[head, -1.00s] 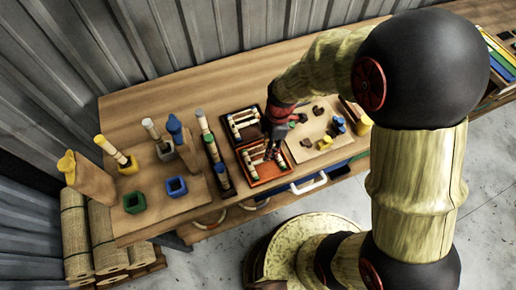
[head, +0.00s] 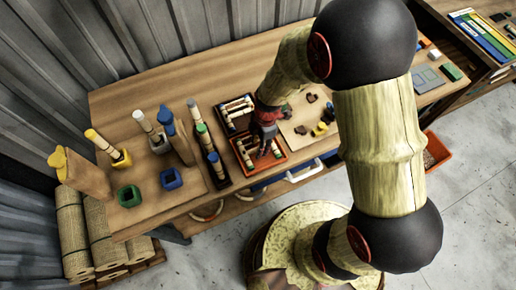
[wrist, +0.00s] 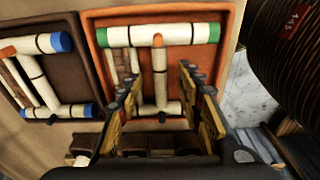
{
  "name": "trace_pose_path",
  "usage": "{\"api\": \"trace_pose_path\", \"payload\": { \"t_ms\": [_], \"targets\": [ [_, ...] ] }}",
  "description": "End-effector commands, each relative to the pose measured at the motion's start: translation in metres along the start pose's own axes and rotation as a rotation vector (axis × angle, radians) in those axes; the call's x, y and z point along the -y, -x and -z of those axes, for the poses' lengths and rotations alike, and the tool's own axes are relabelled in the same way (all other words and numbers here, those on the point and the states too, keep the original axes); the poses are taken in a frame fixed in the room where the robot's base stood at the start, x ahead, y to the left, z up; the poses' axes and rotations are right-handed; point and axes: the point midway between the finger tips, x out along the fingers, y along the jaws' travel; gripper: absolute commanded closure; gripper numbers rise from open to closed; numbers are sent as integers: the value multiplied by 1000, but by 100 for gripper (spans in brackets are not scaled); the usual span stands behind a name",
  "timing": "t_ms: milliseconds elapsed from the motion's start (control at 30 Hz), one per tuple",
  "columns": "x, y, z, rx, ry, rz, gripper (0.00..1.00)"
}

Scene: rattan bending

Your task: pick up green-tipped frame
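The green-tipped frame (wrist: 148,36) lies in the orange tray. It has a pale crossbar with green ends and a stem running down from its middle. In the wrist view my gripper (wrist: 164,90) is open, with one finger on each side of the stem. I cannot tell whether the fingers touch it. Part of the frame's lower end is hidden by the gripper. In the head view my gripper (head: 264,144) is over the orange tray (head: 280,166) and hides part of the frame.
A dark tray (wrist: 77,70) with a blue-tipped frame (wrist: 40,45) lies beside the orange one. To the left on the bench stand upright sticks and holders, including a green socket (head: 130,196) and a blue socket (head: 171,179). A pale board (head: 308,118) with small parts lies to the right.

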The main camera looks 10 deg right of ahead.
Motion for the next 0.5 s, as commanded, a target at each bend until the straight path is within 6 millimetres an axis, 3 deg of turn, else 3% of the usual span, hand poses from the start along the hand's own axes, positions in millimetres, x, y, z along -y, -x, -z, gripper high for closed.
{"api": "trace_pose_path", "payload": {
  "t_ms": [233, 500],
  "targets": [
    [0, -2, 0, 0, 1, -1, 64],
    [0, -2, 0, 0, 1, -1, 80]
  ]
}}
